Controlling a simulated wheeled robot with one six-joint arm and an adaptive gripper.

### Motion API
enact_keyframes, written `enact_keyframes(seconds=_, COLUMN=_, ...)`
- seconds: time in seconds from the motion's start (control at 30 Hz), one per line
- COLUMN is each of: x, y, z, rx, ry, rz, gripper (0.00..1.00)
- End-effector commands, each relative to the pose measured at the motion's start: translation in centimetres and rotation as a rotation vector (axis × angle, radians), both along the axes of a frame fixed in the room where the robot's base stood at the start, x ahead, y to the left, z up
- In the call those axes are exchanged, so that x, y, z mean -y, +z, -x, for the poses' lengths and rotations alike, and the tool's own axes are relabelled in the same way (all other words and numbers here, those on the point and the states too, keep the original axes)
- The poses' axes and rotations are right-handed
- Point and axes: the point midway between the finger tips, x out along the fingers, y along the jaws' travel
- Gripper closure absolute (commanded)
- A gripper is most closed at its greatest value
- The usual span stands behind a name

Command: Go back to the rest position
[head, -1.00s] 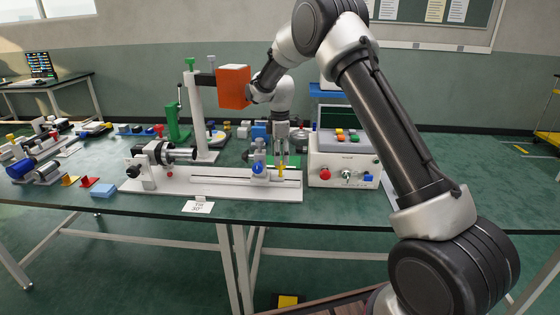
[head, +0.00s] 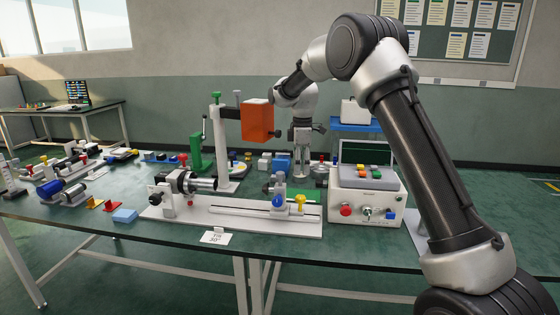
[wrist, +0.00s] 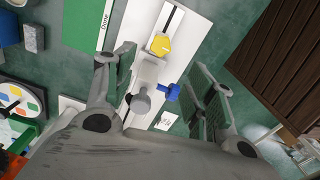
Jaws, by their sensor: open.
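My gripper (head: 301,170) hangs pointing down over the back of the white rail fixture (head: 240,215), above the yellow knob (head: 300,202). In the wrist view its two fingers stand wide apart (wrist: 162,88), with nothing held between them. Between and beyond the fingers I see the rail with the yellow knob (wrist: 160,44), a blue knob (wrist: 168,92) and a grey rounded post (wrist: 141,102). The blue knob also shows in the head view (head: 279,201), on its grey carriage. The gripper looks apart from all of these.
An orange block (head: 257,121) on a white stand (head: 222,150) is close left of my wrist. A control box (head: 366,190) with coloured buttons stands to the right. A green stand (head: 196,152) and several small parts fill the bench's left and back. The bench's front strip is mostly clear.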

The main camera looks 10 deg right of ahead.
Motion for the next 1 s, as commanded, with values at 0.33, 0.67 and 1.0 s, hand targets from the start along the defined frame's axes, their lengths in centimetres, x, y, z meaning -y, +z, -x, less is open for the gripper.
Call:
enact_keyframes(seconds=0.33, x=2.3, y=-2.0, z=7.9, rx=-0.083, ry=-0.553, rz=0.044, gripper=0.45)
enact_keyframes(seconds=0.67, x=7.7, y=4.9, z=20.9, rx=-0.04, ry=-1.001, rz=0.027, gripper=0.45)
enact_keyframes(seconds=1.0, x=13.0, y=9.3, z=37.7, rx=0.096, ry=-1.325, rz=-0.095, gripper=0.45)
